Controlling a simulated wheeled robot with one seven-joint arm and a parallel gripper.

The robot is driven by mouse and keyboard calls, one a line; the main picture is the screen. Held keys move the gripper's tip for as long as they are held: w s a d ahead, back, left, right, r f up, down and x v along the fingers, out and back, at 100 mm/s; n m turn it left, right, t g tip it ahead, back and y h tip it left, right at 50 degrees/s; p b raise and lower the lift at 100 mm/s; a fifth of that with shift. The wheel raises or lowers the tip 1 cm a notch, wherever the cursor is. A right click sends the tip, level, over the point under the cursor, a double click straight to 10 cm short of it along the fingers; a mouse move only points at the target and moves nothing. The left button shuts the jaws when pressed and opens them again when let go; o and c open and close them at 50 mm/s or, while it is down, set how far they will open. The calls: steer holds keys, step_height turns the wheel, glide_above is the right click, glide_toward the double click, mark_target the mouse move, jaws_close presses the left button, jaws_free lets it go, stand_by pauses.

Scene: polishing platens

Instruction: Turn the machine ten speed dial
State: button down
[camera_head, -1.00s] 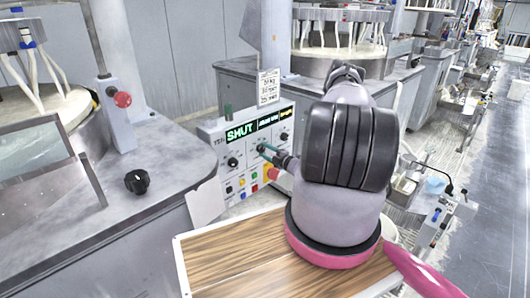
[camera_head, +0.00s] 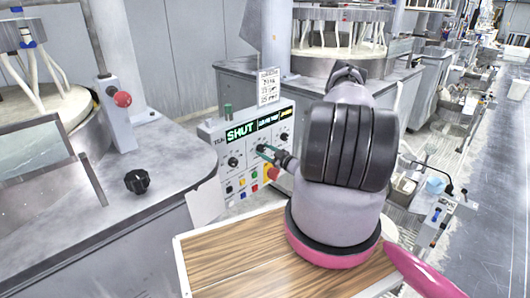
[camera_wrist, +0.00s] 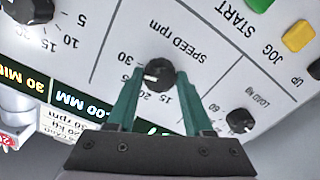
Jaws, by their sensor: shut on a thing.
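The speed dial (camera_wrist: 157,74) is a round black knob with a pale pointer mark, on a white panel lettered "Speed rpm" in the wrist view, where the lettering shows upside down.
Another black knob (camera_wrist: 240,120) marked "Load" sits beside the dial, and one more knob (camera_wrist: 30,8) is at the upper left. Green, yellow and red buttons (camera_wrist: 298,35) are close by. A grey counter (camera_head: 100,210) with a loose-looking black knob (camera_head: 137,181) stands left.

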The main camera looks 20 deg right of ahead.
steer(key=shift+s+f+m, duration=0.1)
steer(key=shift+m, duration=0.6)
steer(key=shift+c, duration=1.5)
jaws_free()
steer(key=v, duration=1)
steer(key=shift+s, duration=0.35)
steer(key=shift+d, duration=0.2)
